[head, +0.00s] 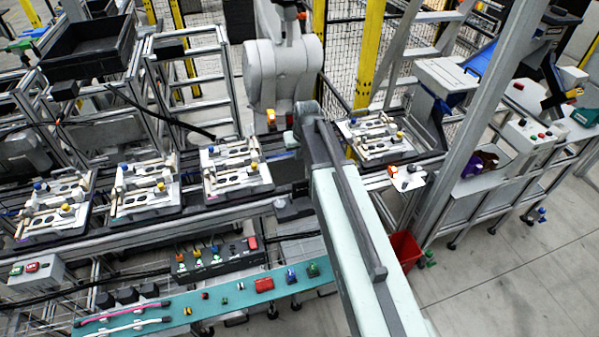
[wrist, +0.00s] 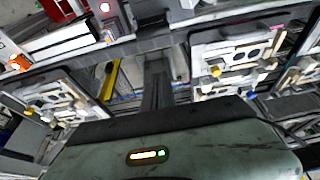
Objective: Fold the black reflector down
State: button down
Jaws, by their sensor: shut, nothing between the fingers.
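I cannot make out for certain which part is the black reflector. A thin black bar (head: 160,112) slants above the pallet fixtures at the left in the head view; what it belongs to is unclear. Pallet fixtures (head: 237,188) with pale clamps and coloured knobs stand in a row, and another (head: 405,155) is right of my arm. In the wrist view fixtures show at right (wrist: 222,82) and left (wrist: 58,118). My gripper (wrist: 156,68) seems to be the dark narrow part at centre, shut and empty, apart from the fixtures. Its end in the head view is unclear.
A large grey robot arm (head: 283,75) stands behind the line. A teal shelf (head: 215,301) with small parts runs in front. A metal post (head: 482,120) and red bin (head: 404,250) are at right. Grey floor (head: 530,260) is open at lower right.

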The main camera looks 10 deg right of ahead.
jog(key=shift+f, duration=0.15)
jog(key=b, duration=0.9)
send_over(300, 189)
jog(key=w, duration=0.2)
notch_tip(300, 189, down, 9)
jog(key=shift+w+d+f, duration=0.1)
jog(key=shift+d, duration=0.1)
